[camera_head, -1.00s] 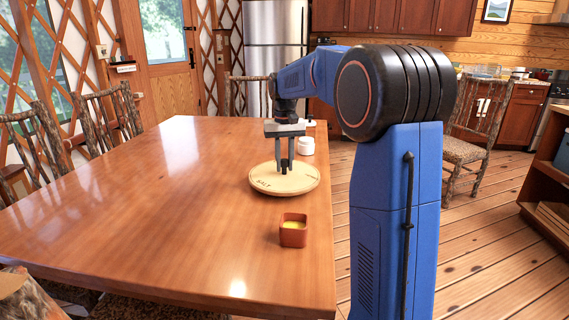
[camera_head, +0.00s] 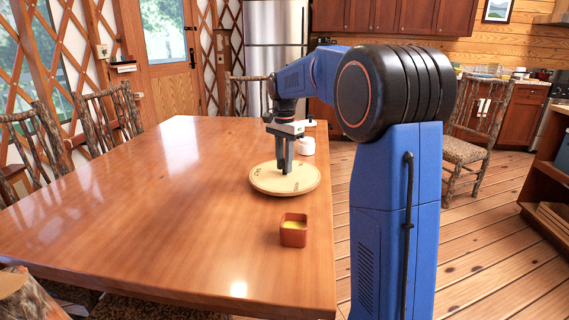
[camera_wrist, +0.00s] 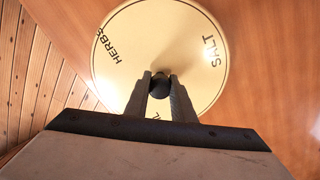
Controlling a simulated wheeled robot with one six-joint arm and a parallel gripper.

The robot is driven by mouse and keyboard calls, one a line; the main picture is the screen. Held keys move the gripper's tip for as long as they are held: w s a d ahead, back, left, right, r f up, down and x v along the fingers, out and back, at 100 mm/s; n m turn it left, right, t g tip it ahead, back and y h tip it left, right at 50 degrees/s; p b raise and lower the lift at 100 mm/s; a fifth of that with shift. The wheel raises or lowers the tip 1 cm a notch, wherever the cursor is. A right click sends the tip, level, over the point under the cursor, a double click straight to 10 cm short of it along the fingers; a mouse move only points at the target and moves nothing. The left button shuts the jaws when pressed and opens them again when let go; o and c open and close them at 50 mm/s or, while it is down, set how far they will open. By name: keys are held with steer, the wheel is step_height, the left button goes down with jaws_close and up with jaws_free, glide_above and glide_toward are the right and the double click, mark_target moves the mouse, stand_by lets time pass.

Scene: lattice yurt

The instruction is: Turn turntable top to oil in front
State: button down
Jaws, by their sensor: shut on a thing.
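The turntable top (camera_head: 268,184) is a round, pale wooden disc lying flat on the table. In the wrist view, the turntable top (camera_wrist: 130,50) shows HERBS at upper left and SALT at upper right. A third label near the bottom is mostly hidden by my fingers; only an L-like letter shows. In the head view, lettering shows at the disc's left edge and front right, too small to read surely.
The wooden table (camera_head: 130,220) is clear to the left. Chairs stand around.

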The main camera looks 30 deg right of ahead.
steer(key=m, duration=0.5)
steer(key=shift+m, duration=0.3)
steer(key=m, duration=0.5)
steer(key=shift+w+m, duration=0.1)
steer(key=shift+m, duration=0.3)
steer(key=c, duration=1.5)
jaws_free()
step_height(320, 180, up, 17)
steer(key=shift+r, duration=0.2)
